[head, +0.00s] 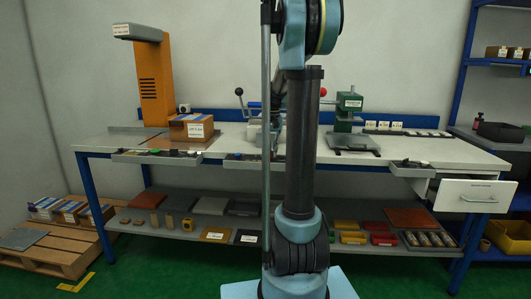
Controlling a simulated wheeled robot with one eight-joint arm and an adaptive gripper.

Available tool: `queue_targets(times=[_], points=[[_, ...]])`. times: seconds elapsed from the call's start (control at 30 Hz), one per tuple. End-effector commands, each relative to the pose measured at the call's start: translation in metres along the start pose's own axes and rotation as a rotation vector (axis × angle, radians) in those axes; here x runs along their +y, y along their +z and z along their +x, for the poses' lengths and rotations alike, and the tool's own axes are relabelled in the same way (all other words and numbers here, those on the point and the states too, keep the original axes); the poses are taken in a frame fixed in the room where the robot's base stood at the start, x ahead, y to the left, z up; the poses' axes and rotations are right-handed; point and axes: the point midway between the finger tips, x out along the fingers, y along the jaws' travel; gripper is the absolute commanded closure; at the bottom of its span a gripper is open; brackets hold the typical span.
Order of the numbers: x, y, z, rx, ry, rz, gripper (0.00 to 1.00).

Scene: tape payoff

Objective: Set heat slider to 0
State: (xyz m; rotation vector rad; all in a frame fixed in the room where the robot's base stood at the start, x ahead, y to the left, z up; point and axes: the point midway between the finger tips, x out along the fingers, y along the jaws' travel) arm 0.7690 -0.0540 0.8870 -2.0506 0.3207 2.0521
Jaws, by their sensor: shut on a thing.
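My gripper (277,118) shows only as a dark, narrow part beside my upright arm, at the middle machine on the bench. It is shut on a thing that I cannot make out.
The white bench (400,148) carries an orange post (154,82) and a cardboard box (190,128) at left, and a green press (348,112) at right. Small trays jut from its front edge. A drawer unit (474,195) hangs at right. A pallet (45,253) lies at left.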

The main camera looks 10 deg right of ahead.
Motion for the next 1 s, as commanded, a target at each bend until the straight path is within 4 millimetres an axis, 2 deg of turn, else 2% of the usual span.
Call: queue_targets(times=[0.2,0.23,0.3,0.73,0.87,1.0], points=[[0.003,0.000,0.000,0.000,0.007,0.003,1.00],[0.003,0.000,0.000,0.000,0.007,0.003,0.84],[0.003,0.000,0.000,0.000,0.007,0.003,0.70],[0.002,0.000,-0.005,0.000,0.005,0.002,0.70],[0.002,-0.001,-0.019,0.000,0.005,0.002,0.70],[0.001,-0.001,-0.044,0.000,0.005,0.002,0.70]])
